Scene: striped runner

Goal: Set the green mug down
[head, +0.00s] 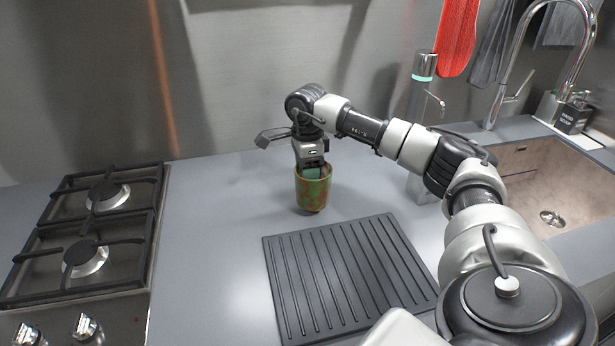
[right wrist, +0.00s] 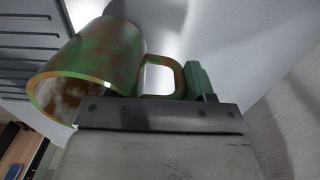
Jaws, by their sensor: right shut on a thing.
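The green mug (head: 313,193) has rusty brown patches and is upright at the back of the grey counter, just behind the ribbed black mat. My right gripper (head: 312,172) points down from above and is shut on the mug. In the right wrist view the mug (right wrist: 100,55) shows its open rim and its handle (right wrist: 178,78), with one green fingertip (right wrist: 202,82) beside the handle. The other fingertip is hidden. I cannot tell whether the mug's base touches the counter. My left gripper is not in view.
The ribbed black mat (head: 346,275) lies empty in front of the mug. A gas hob (head: 90,240) is at the left and a sink (head: 545,190) with a tall tap (head: 515,62) at the right. The counter between hob and mug is clear.

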